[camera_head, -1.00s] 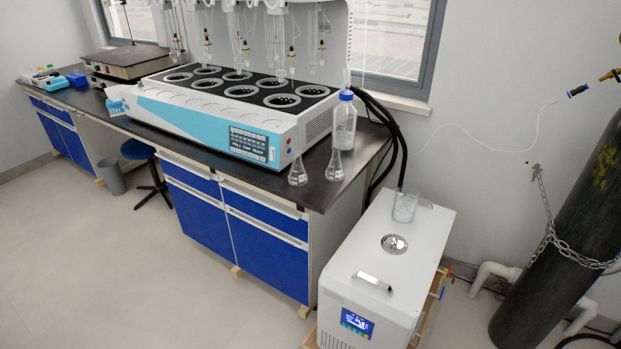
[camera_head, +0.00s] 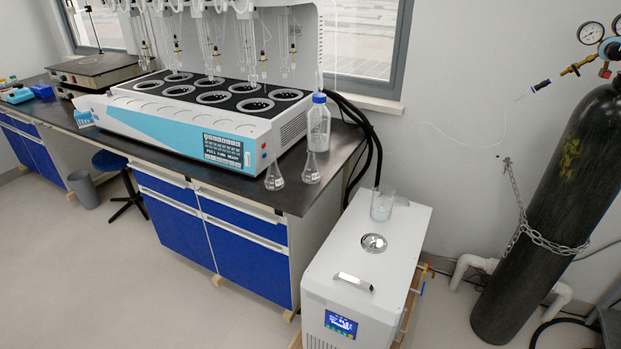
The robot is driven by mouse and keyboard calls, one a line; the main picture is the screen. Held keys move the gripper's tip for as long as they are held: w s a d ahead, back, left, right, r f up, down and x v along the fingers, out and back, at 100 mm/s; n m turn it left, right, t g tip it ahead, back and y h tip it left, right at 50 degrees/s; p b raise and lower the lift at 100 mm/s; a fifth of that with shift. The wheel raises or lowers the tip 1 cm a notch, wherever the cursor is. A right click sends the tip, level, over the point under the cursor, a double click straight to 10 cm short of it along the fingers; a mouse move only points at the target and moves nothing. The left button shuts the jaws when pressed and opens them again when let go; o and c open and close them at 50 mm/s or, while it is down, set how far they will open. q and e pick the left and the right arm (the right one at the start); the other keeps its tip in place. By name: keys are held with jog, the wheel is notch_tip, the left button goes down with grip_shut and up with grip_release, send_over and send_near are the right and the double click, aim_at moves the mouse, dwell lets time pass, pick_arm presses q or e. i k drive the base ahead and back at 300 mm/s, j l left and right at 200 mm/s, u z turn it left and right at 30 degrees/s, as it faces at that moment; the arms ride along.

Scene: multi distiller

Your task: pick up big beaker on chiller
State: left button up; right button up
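A clear glass beaker (camera_head: 382,206) stands upright on the back part of the white chiller's top. The chiller (camera_head: 327,262) is a white box with a blue display on its front. Its top also bears a round metal cap (camera_head: 373,243) and a metal handle (camera_head: 353,282), both in front of the beaker. Neither of my grippers is in view.
A dark bench (camera_head: 335,165) with blue cabinets stands left of the chiller. A multi-place distiller (camera_head: 190,130), two conical flasks (camera_head: 274,177) and a blue-capped bottle (camera_head: 318,125) are on it. A chained gas cylinder (camera_head: 550,205) stands right. The floor at front left is clear.

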aim_at(382, 201)
jog(key=i+j+z, duration=0.1)
jog(key=j, duration=0.25)
jog(key=i+j+z, duration=0.1)
jog(key=i+j, duration=0.2)
jog(key=i+j+z, duration=0.1)
jog(key=j, duration=0.3)
jog(key=i+j+z, duration=0.1)
jog(key=i+j, duration=0.15)
jog(key=i+j+z, duration=0.1)
jog(key=j, duration=0.4)
jog(key=i+j+z, duration=0.1)
jog(key=j, duration=0.3)
jog(key=i, duration=0.05)
